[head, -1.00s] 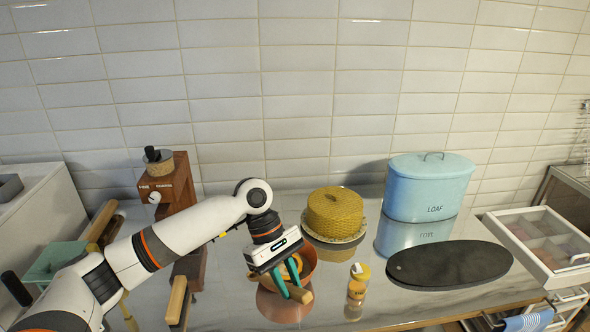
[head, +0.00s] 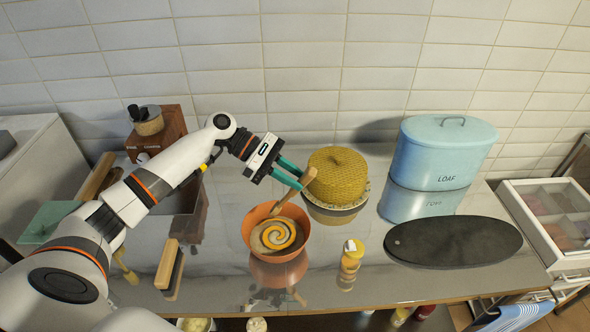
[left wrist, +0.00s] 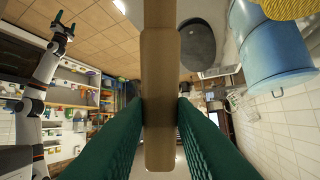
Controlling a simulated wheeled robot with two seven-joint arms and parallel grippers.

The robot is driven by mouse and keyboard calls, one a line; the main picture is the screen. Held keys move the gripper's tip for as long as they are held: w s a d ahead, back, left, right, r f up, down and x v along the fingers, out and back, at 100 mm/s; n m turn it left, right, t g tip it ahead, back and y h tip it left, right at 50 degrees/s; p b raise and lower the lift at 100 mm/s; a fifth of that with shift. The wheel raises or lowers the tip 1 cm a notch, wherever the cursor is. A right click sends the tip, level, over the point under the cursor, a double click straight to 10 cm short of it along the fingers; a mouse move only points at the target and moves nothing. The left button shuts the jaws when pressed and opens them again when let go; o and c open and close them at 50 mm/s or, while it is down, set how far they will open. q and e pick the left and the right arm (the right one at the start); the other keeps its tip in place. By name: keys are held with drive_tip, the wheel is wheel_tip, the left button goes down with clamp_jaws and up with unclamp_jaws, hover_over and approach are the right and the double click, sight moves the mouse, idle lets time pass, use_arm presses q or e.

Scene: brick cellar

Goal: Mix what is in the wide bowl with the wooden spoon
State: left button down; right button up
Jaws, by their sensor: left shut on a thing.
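The wide bowl (head: 251,236) is orange-brown and stands on the counter in the head view. Its contents (head: 277,235) show a two-tone orange and cream spiral. My left gripper (head: 290,172), with green fingers, is shut on the wooden spoon (head: 291,194), up and right of the bowl. The spoon is tilted, its lower end at the bowl's back rim in the picture; I cannot tell whether it touches. In the left wrist view the spoon (left wrist: 159,90) runs between both fingers. My right gripper (left wrist: 64,24) shows small there, fingers apart, away from the bowl.
A yellow woven dome (head: 338,174) stands close behind the spoon. A blue LOAF bin (head: 445,150), a dark oval board (head: 453,241) and a wooden-backed brush (head: 168,264) are also on the counter.

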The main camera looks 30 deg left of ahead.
sight(288, 200)
use_arm(q)
drive_tip(key=shift+s+d+f, duration=0.3)
drive_tip(key=shift+d, duration=0.05)
drive_tip(key=shift+w+d+f+b, duration=0.35)
drive_tip(key=shift+d+f+b, duration=0.1)
drive_tip(key=shift+f+b, duration=0.35)
drive_tip(key=f+b, duration=0.1)
drive_tip(key=f, duration=0.1)
drive_tip(key=f+b, duration=0.1)
drive_tip(key=f, duration=0.1)
drive_tip(key=f+b, duration=0.2)
drive_tip(key=shift+w+d, duration=0.1)
drive_tip(key=shift+d, duration=0.2)
drive_tip(key=shift+a+f+b, duration=0.35)
drive_tip(key=shift+a+f, duration=0.15)
drive_tip(key=shift+f, duration=0.4)
drive_tip(key=shift+a+f+b, duration=0.35)
drive_tip(key=shift+a+f, duration=0.15)
drive_tip(key=shift+f, duration=0.35)
drive_tip(key=shift+a+f+b, duration=0.35)
drive_tip(key=shift+a+f, duration=0.15)
drive_tip(key=shift+f, duration=0.35)
use_arm(e)
wheel_tip(288, 200, down, 8)
drive_tip(key=shift+s+f, duration=0.15)
drive_tip(key=shift+s, duration=0.3)
drive_tip(key=shift+a, duration=0.1)
